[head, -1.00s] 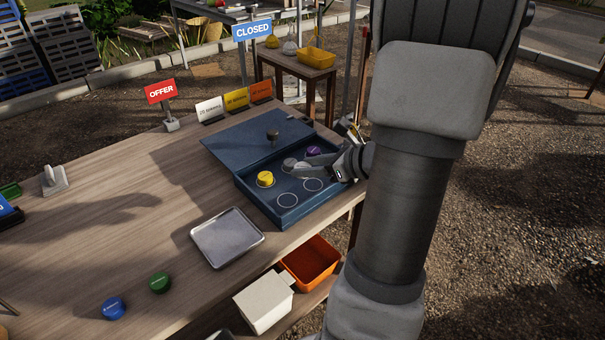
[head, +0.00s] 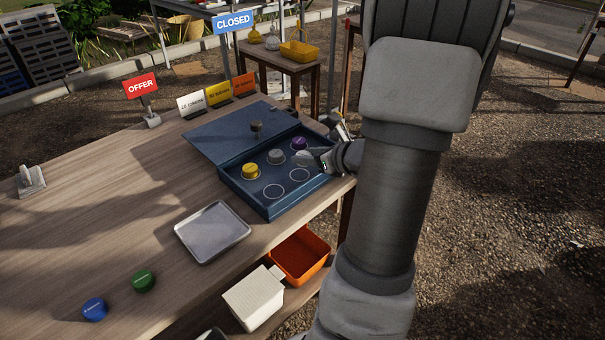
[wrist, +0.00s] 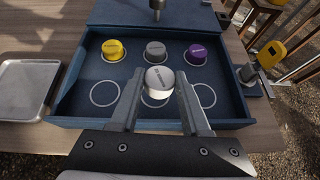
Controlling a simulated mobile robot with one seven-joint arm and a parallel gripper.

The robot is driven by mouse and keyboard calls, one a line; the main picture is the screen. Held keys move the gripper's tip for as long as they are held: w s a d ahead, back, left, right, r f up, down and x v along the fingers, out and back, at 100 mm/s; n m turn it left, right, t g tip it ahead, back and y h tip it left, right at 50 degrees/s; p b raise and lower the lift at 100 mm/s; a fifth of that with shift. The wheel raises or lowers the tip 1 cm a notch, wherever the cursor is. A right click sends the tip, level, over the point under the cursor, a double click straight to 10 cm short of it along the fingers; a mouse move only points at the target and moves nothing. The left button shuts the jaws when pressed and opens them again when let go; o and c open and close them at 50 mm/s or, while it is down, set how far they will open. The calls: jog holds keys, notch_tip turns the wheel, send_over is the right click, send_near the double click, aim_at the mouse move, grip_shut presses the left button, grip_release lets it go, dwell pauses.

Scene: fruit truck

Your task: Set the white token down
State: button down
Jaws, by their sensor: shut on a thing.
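The white token (wrist: 159,79) is between the fingertips of my gripper (wrist: 160,95), which is shut on it. In the wrist view it overlaps the front middle ring (wrist: 155,100) of the blue box (wrist: 75,122). In the head view the white token (head: 303,157) shows above that ring, so it looks held over the box floor. My gripper (head: 315,158) reaches in from the box's right side. A yellow token (wrist: 113,49), a grey token (wrist: 155,50) and a purple token (wrist: 198,53) sit in the back row. The front left ring (wrist: 104,93) and front right ring (wrist: 202,95) are empty.
The box lid (head: 225,138) is open at the back, with a knob (head: 256,127). A metal tray (head: 212,232) lies left of the box. Green (head: 143,281) and blue (head: 95,309) tokens lie on the table. An orange bin (head: 300,256) and white container (head: 254,298) are below the edge.

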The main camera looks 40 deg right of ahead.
aim_at(303, 178)
jog(key=shift+w+a+f, duration=0.2)
jog(key=shift+w+f, duration=0.25)
jog(key=shift+w, duration=0.2)
jog(key=shift+f+b, duration=0.85)
jog(key=shift+f, duration=1.05)
jog(key=shift+f, duration=0.2)
jog(key=shift+c, duration=1.8)
grip_release()
